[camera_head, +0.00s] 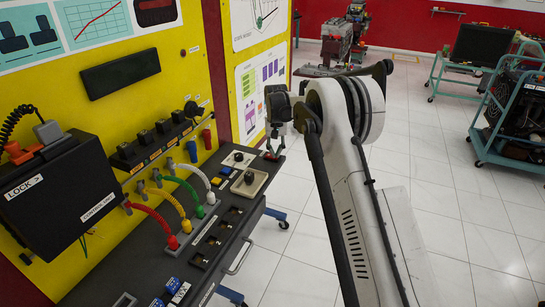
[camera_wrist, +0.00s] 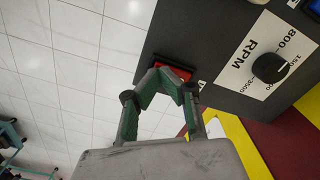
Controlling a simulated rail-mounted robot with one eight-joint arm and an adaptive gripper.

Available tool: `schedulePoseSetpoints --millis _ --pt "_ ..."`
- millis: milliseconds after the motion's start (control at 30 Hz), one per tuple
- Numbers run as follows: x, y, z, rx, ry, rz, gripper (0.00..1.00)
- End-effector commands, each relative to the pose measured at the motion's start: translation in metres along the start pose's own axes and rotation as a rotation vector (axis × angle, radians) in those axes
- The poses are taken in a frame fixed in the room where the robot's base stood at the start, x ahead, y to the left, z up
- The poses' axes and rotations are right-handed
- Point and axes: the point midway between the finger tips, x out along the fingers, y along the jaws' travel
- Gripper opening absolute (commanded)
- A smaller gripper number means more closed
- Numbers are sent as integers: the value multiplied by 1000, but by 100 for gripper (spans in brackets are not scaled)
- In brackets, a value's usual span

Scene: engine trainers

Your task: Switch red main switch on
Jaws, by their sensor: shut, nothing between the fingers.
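The red switch (camera_wrist: 181,72) sits in a dark housing near the edge of the black console in the wrist view. It also shows as a small red patch (camera_head: 270,156) at the console's far end in the head view. My gripper (camera_wrist: 168,80) is shut and empty, with its green fingertips right at the switch and covering part of it. In the head view my gripper (camera_head: 273,150) points down at the same spot. I cannot tell whether the tips touch the switch, or which position it is in.
An RPM dial with a black knob (camera_wrist: 269,68) is close beside the switch. Coloured hoses (camera_head: 178,197) and a black box (camera_head: 62,198) are on the left of the console (camera_head: 140,265). The tiled floor right of the console is open, with teal carts (camera_head: 478,150) farther away.

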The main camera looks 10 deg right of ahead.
Motion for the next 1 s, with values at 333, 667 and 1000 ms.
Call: schedulePoseSetpoints --millis 333,667,1000 --pt "-6 0 0 0 0 0 0" --pt "-29 0 0 0 0 0 0" --pt "-52 0 0 0 0 0 0"
